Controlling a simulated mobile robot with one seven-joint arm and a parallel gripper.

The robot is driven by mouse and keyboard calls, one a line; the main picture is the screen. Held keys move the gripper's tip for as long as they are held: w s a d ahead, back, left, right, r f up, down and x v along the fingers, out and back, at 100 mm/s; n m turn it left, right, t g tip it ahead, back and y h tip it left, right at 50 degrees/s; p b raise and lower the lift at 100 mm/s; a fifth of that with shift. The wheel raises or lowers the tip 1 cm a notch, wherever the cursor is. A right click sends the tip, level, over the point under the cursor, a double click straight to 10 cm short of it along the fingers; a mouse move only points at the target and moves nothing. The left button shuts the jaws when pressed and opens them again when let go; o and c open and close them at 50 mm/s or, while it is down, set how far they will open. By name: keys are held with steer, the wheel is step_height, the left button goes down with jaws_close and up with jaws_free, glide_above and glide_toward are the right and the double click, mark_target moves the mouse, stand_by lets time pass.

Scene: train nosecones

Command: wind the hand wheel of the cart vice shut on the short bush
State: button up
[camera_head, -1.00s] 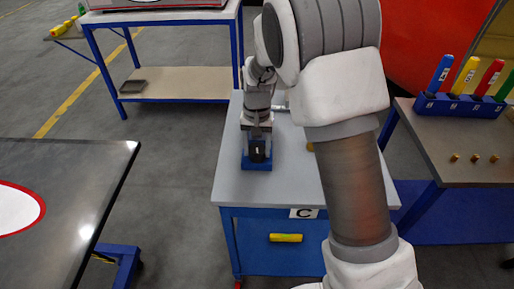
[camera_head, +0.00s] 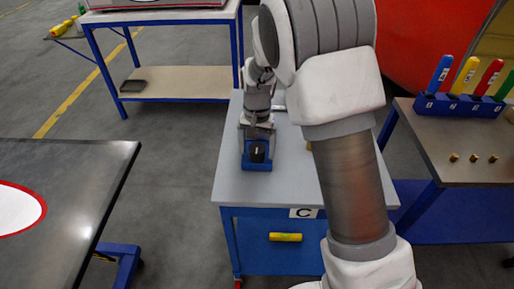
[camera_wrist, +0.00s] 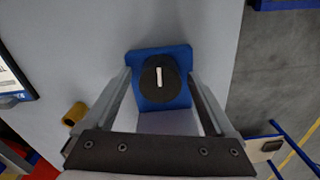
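The cart vice (camera_head: 257,166) is blue and stands on the grey cart top; it also shows in the wrist view (camera_wrist: 178,58). Its black hand wheel (camera_wrist: 151,88) has a white mark pointing nearly straight up the picture; the wheel also shows in the head view (camera_head: 257,154). My gripper (camera_wrist: 160,74) is open, its two grey fingers wide apart on either side of the wheel in the picture, with gaps between. In the head view my gripper (camera_head: 257,133) is just above and behind the wheel. I cannot see a bush in the vice's jaws.
A brass-coloured cylinder (camera_wrist: 75,113) is on the cart top (camera_head: 235,185), left of the vice in the wrist view. A dark table (camera_head: 100,165) is at left, a bench (camera_head: 430,140) with coloured handles in a blue rack at right. Floor lies between.

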mark_target(257, 148)
step_height(257, 148, up, 18)
steer(key=p, duration=0.1)
steer(key=shift+f+p, duration=0.25)
steer(key=shift+p, duration=0.15)
stand_by(0.3)
